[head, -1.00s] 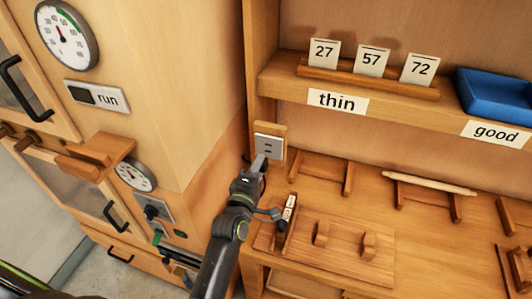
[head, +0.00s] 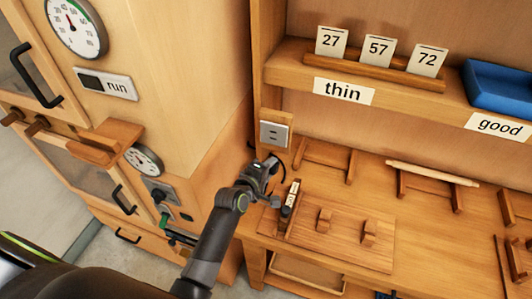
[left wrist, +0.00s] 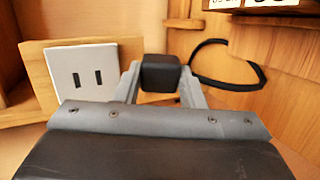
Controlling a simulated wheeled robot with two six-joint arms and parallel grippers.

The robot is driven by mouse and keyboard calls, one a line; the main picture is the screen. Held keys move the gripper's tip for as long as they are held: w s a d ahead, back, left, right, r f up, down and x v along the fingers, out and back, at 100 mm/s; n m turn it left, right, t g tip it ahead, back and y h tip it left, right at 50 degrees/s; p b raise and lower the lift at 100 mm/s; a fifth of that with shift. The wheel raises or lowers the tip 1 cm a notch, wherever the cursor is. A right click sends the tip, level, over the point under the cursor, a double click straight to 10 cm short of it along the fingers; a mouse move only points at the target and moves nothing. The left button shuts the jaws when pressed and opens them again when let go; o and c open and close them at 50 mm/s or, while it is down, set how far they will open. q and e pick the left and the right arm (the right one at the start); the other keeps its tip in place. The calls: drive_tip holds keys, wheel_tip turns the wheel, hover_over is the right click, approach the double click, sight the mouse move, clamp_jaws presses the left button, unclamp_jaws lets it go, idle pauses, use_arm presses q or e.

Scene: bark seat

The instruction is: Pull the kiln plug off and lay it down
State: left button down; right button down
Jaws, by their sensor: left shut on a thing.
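The kiln plug is a small black block (left wrist: 160,73) between the two fingers of my left gripper (left wrist: 162,82). A thin black cord (left wrist: 248,65) curves from near it to the right. My right gripper is not in view.
A wooden bench (head: 430,240) lies right of the gripper. It bears a flat board (head: 340,245) with two upright pieces, a small numbered block (head: 290,200) and wooden stands (head: 325,155). The kiln cabinet (head: 190,90) stands left. A shelf (head: 390,88) is above.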

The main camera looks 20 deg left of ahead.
use_arm(q)
drive_tip(key=a+f+g+p, duration=0.1)
drive_tip(key=f+g, duration=0.1)
drive_tip(key=f+m+g, duration=0.1)
drive_tip(key=f+g, duration=0.1)
drive_tip(key=s+a+f+m+g+p, duration=0.1)
drive_tip(key=f+g, duration=0.1)
drive_tip(key=shift+a+f+p, duration=0.25)
drive_tip(key=shift+a+p, duration=0.05)
drive_tip(key=shift+s+a+f, duration=0.15)
drive_tip(key=shift+s+f, duration=0.05)
drive_tip(key=shift+f, duration=0.1)
drive_tip(key=shift+g, duration=0.3)
wheel_tip(320, 180, down, 5)
drive_tip(key=b, duration=0.5)
drive_tip(key=shift+r, duration=0.2)
